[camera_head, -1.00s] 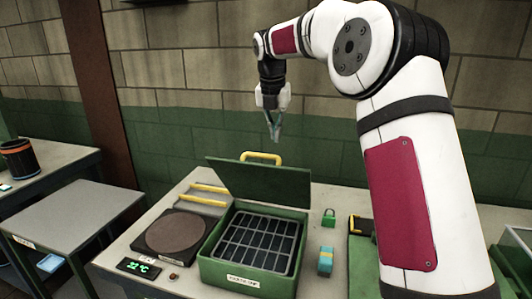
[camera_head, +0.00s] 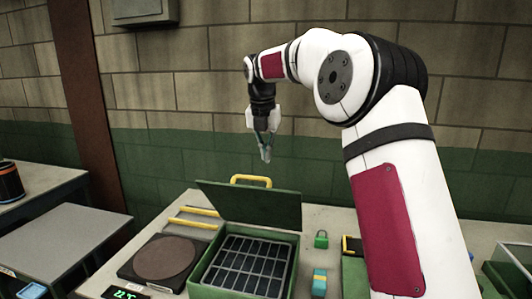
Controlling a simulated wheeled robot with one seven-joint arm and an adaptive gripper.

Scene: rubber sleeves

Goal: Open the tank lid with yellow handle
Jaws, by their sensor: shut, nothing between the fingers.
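A green tank (camera_head: 198,284) stands on the workbench, with a dark grid rack (camera_head: 243,265) inside it. Its green lid (camera_head: 250,206) is raised and leans back at the rear of the tank, so the inside shows. The yellow handle (camera_head: 251,179) is at the lid's upper edge. My gripper (camera_head: 266,157) hangs fingers down in the air above and a little right of the handle in the picture. It is shut, holds nothing and is apart from the lid.
A hot plate with a brown disc (camera_head: 165,258) is left of the tank. Yellow bars (camera_head: 194,217) lie behind it. A green padlock (camera_head: 321,240) and a blue and yellow block (camera_head: 319,282) are to the right. A grey side table (camera_head: 58,246) is at the left.

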